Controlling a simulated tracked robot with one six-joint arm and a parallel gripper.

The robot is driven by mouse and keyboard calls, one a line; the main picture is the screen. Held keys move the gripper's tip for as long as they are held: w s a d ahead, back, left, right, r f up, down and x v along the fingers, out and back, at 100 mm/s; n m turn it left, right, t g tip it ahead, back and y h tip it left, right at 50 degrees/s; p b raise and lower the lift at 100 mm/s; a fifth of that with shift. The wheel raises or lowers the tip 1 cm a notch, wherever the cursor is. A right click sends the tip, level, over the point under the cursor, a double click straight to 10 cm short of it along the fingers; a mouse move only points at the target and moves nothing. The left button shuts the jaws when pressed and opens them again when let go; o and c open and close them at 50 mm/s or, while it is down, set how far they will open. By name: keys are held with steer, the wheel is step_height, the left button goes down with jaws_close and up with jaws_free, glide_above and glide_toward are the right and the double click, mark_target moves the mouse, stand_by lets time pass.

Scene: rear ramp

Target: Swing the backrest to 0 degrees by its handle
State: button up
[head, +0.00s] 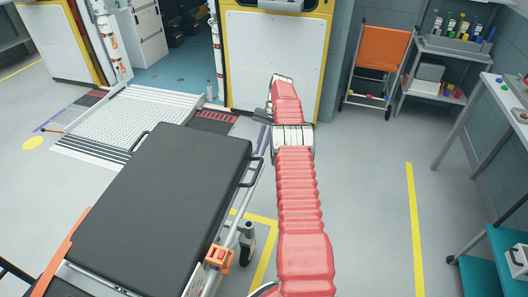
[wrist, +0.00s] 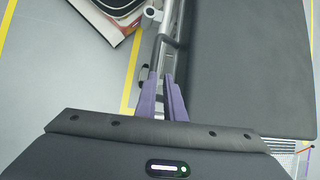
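The backrest (head: 165,180) is a dark grey padded panel on the stretcher; it also fills the right of the wrist view (wrist: 255,70). I cannot tell its exact angle. A black loop handle (head: 255,172) sticks out from its right side; another handle (head: 140,141) is on its left. In the wrist view, part of the near handle (wrist: 169,41) shows just beyond my fingertips. My gripper (wrist: 160,74) has purple fingers, a little apart, with the metal side rail visible between and beyond them. I see nothing clamped between them. In the head view my arm mostly hides the gripper.
An orange clip (head: 220,257) sits on the stretcher's side rail. Beyond the stretcher are a ramp (head: 130,120) and a yellow-edged white panel (head: 275,60). An orange chair (head: 380,50) and shelves stand at the back right.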

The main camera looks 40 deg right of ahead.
steer(key=shift+n+h, duration=0.5)
steer(key=a+r, duration=0.1)
steer(key=r, duration=0.1)
steer(key=w+a+r, duration=0.1)
steer(key=r, duration=0.2)
steer(key=w+a+r, duration=0.1)
steer(key=a+r, duration=0.1)
steer(key=r, duration=0.1)
steer(key=shift+w+r, duration=0.1)
jaws_close()
steer(key=s+a+r+n+t+h, duration=0.2)
steer(key=s+a+r, duration=0.4)
steer(key=a+r, duration=0.55)
steer(key=s+a+r+n+t+h, duration=0.1)
steer(key=s+a+r+n+h, duration=0.3)
steer(key=a+r, duration=0.7)
steer(key=s+a+f+n+t, duration=0.1)
steer(key=s+a, duration=0.2)
steer(key=s, duration=0.4)
steer(key=s+a+f+n+t, duration=0.1)
steer(key=s+a+t, duration=0.1)
steer(key=s, duration=0.6)
steer(key=s+a+f+n+t+y, duration=0.1)
steer(key=s+a, duration=0.4)
steer(key=s, duration=0.3)
steer(key=shift+t, duration=0.3)
steer(key=shift+f, duration=0.1)
